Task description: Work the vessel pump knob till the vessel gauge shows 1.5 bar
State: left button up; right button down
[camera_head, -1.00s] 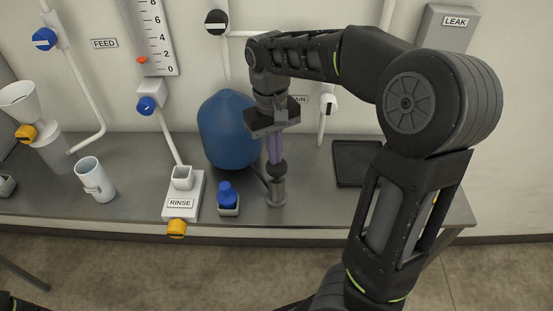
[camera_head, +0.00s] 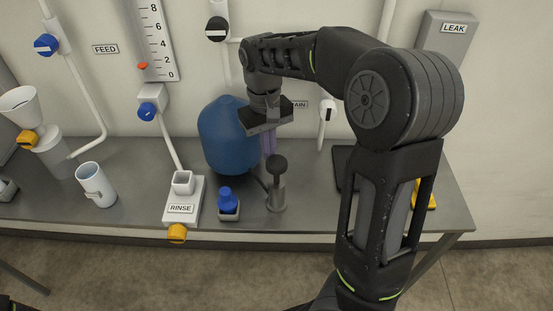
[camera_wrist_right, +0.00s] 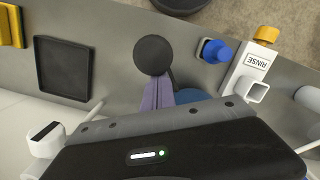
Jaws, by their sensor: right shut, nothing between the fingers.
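The pump knob (camera_head: 277,164) is a black ball on a stem above a grey metal cylinder (camera_head: 276,197), in front of the round blue vessel (camera_head: 226,140). In the right wrist view the knob (camera_wrist_right: 153,55) lies just beyond the fingertips. My right gripper (camera_head: 268,147) has shut purple fingers with nothing between them. They are behind the knob in the head view; I cannot tell whether they touch it. The fingers also show in the wrist view (camera_wrist_right: 158,92). I cannot make out the vessel gauge. My left gripper is not in view.
A blue-topped item (camera_head: 228,202) and the white RINSE block (camera_head: 183,207) stand left of the pump. A dark tray (camera_head: 343,165) is on the right, partly behind my right arm. A white mug (camera_head: 95,183) stands farther left. The bench's front edge is close to the pump.

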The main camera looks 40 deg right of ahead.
notch_tip(320, 180, up, 8)
jog(key=p, duration=0.2)
jog(key=shift+w, duration=0.35)
jog(key=shift+f, duration=0.15)
